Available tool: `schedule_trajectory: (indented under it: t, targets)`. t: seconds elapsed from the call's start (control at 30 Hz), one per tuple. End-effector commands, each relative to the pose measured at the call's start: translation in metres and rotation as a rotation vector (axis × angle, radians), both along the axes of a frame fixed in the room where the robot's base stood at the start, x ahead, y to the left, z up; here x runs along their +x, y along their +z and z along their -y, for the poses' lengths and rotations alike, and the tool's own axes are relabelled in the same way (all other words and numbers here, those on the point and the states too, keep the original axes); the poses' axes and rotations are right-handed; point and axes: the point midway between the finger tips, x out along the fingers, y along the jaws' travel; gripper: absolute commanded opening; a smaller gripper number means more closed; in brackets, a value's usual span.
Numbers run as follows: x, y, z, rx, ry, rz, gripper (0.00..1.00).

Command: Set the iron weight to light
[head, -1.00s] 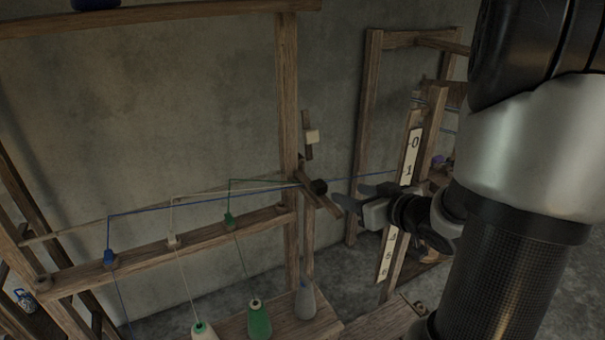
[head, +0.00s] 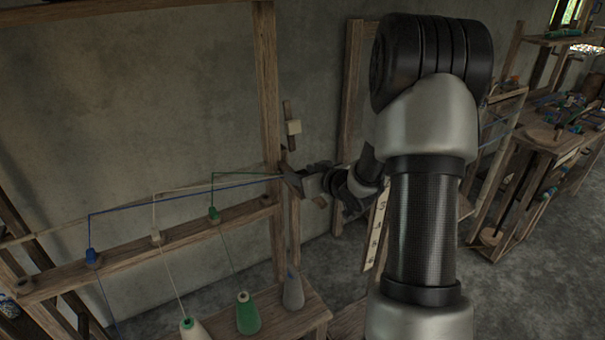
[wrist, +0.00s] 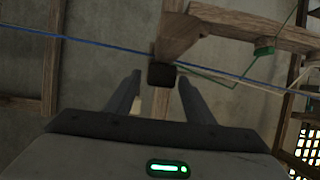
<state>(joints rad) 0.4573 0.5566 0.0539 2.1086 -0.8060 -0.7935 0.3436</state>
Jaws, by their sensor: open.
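In the wrist view a dark block, which looks like the iron weight (wrist: 161,76), sits on a wooden bar (wrist: 182,38). My gripper (wrist: 161,82) is open, with one finger on each side of the block in that view. I see no contact, and I cannot tell how deep the block lies between the fingers. In the head view my gripper (head: 288,178) is beside the wooden post (head: 269,90), and it hides the block and most of the bar.
A pale block (head: 293,127) is on a short slat above my gripper. Blue, white and green threads run to the post from guides on a rail (head: 120,257). Cones, including a green one (head: 247,315), stand below. A workbench (head: 545,140) is at the right.

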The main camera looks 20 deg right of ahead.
Motion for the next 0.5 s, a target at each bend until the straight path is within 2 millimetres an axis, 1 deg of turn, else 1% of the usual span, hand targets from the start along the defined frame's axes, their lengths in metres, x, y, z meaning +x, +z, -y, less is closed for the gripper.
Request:
schedule_trajectory:
  t: [0.27,0.5]
  targets:
    - [0.0011,-0.0009,-0.0001,0.000,0.000,-0.001,0.48]
    - [0.0009,-0.0008,-0.0001,0.000,0.000,-0.001,0.08]
